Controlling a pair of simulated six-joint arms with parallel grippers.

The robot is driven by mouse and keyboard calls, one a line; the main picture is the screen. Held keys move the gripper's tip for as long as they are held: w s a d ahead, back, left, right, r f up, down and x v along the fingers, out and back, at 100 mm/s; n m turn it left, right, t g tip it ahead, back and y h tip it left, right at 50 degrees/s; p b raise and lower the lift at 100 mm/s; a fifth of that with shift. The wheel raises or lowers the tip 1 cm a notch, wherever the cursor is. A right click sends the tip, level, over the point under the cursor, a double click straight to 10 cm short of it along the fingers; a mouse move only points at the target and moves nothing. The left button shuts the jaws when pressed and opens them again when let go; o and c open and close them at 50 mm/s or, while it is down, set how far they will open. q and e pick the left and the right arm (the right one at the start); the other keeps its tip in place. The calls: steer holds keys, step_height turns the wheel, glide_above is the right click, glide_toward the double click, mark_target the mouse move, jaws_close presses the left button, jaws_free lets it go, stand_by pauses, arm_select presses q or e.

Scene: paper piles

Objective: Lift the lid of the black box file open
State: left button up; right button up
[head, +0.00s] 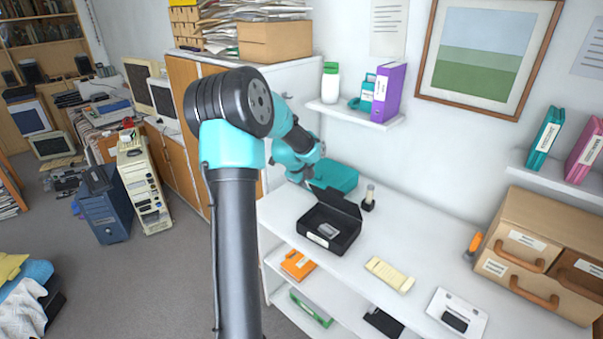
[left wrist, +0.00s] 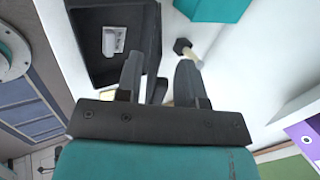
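The black box file (head: 345,245) stands on the white worktop, with its lid (head: 337,201) raised and tilted up at the back edge. Inside it lies a grey item with a pale label (head: 327,230). In the left wrist view the open box (left wrist: 82,55) fills the upper left, with the lid (left wrist: 151,30) along its right side. My left gripper (left wrist: 160,62) has its two fingers apart, close to the lid's edge. I cannot tell whether a finger touches the lid. In the head view the left gripper (head: 309,184) is just behind the lid, partly hidden. My right gripper is out of view.
A teal case (head: 337,176) lies behind the box. A stamp with a dark base (head: 368,205) stands right of the lid. A cream object (head: 390,275) and a wooden drawer unit (head: 545,245) are further right.

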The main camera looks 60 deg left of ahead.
mark_target(311, 186)
arm_select(q)
steer(key=x, duration=0.6)
steer(key=shift+r, duration=0.1)
jaws_close()
steer(key=shift+w, duration=0.1)
stand_by(0.4)
